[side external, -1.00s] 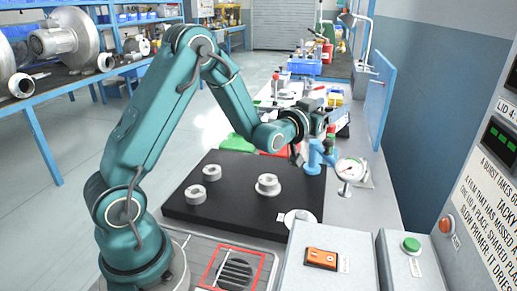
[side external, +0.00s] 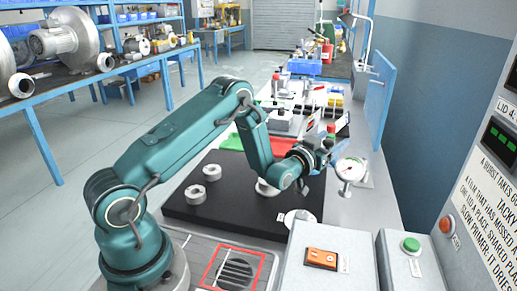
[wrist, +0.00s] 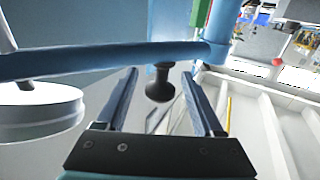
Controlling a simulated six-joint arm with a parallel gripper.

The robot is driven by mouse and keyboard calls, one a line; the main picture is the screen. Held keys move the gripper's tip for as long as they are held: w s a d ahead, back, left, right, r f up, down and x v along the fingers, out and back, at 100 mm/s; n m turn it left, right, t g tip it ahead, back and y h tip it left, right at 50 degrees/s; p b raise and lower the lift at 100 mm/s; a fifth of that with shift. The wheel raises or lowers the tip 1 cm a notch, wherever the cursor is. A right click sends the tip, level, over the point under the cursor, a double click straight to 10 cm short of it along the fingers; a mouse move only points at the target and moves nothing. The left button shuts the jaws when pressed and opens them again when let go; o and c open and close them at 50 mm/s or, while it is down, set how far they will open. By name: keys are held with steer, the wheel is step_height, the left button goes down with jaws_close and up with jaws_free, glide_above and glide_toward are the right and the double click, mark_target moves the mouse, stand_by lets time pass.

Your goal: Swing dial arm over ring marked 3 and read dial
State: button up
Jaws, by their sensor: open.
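The dial (side external: 350,169) is a round white gauge on the end of a blue dial arm, right of the black plate (side external: 240,214). The blue dial arm (wrist: 90,62) crosses the wrist view, with the dial's white side (wrist: 40,120) at left. A black knob (wrist: 159,86) hangs below the arm. My gripper (wrist: 160,74) is open, one finger on each side of the knob; contact is unclear. Pale rings (side external: 195,194) and (side external: 211,172) sit on the plate. Another ring (side external: 264,188) is partly hidden behind my arm. No ring number or dial reading is legible.
A grey box with an orange switch (side external: 322,258) and one with a green button (side external: 411,244) stand in front. A blue panel (side external: 381,98) rises at right. White compartments (wrist: 275,110) show right of my fingers. Coloured bench items lie behind.

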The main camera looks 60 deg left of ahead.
steer(key=shift+x, duration=0.8)
jaws_close()
stand_by(1.0)
